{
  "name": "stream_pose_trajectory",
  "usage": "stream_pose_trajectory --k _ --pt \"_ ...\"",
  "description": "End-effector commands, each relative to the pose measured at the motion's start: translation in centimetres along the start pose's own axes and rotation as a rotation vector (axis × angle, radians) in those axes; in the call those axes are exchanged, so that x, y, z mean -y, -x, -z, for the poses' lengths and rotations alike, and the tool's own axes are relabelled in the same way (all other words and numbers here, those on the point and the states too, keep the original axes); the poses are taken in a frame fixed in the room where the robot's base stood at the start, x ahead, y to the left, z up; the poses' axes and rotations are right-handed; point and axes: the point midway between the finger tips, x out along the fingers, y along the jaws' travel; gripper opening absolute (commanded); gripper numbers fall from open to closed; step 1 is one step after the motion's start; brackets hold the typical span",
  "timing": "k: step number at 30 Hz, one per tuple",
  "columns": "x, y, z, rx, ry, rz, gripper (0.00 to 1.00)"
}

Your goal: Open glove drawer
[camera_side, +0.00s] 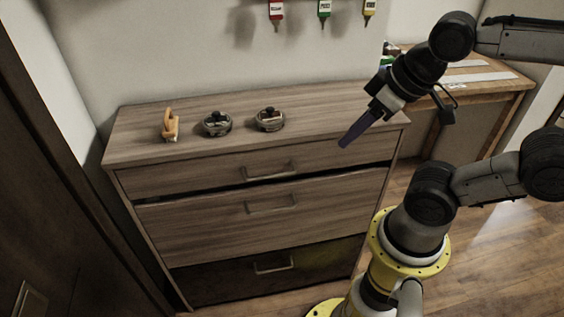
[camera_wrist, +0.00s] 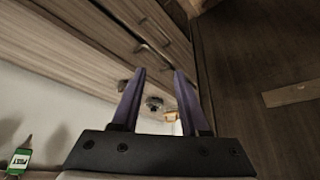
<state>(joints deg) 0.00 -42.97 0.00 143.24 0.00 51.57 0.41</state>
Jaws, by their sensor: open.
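A wooden dresser (camera_side: 140,152) has three stacked drawers, each with a bar handle. The top drawer (camera_side: 210,175) and middle drawer (camera_side: 215,228) are light wood; the bottom drawer (camera_side: 220,283) is darker. A dark gap shows between the top and middle drawers. No label shows which one is the glove drawer. My gripper (camera_side: 346,142) is above the dresser's front right part, fingers angled down-left, apart from all handles. In the wrist view my gripper (camera_wrist: 160,70) has two purple fingers spread with nothing between them; drawer fronts and handles (camera_wrist: 152,50) show beyond.
On the dresser top stand an orange-yellow item (camera_side: 170,125) and two round lidded items (camera_side: 217,124) (camera_side: 270,119). Bottles (camera_side: 324,10) hang on the wall above. A wooden table (camera_side: 490,88) stands at right, and a dark panel (camera_side: 70,200) at left. Floor is clear at right.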

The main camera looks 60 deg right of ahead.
Motion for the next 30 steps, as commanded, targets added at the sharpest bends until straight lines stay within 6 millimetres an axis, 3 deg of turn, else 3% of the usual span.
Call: stream_pose_trajectory --k 5,9,17,24,30 --pt "-0.3 0.1 -0.6 0.028 -0.104 -0.017 0.45" --pt "-1.9 0.7 -0.7 0.063 -0.226 -0.093 0.45" --pt "-4.5 -0.2 0.6 0.232 -0.348 -0.303 0.45" --pt "-5.2 -3.0 3.5 0.361 -0.316 -0.567 0.45" --pt "-3.6 -6.9 6.8 0.383 -0.187 -0.811 0.45"
